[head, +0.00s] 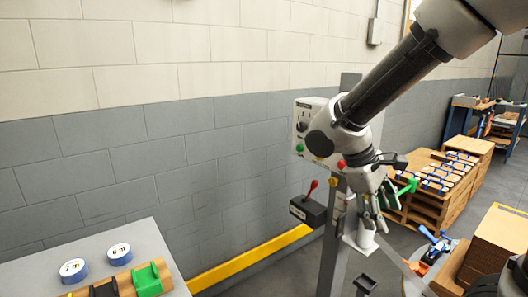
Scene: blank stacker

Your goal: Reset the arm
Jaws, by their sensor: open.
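My arm comes down from the top right, and my gripper (375,215) points downward near the middle right of the head view. Its fingers look apart and nothing shows between them. A white cylindrical piece (365,232) is just below or behind the fingertips; I cannot tell whether they touch. Behind my wrist stands a control box (303,124) on a grey post, partly hidden by the arm. A small dark box with a red-knobbed lever (311,189) is on the left side of the post.
A grey table (150,240) at lower left holds two blue-and-white rolls (73,270) and a green block (147,281). Wooden pallets (425,205) with parts stand at right, cardboard boxes (500,240) at lower right. A yellow floor rail (250,258) runs along the wall.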

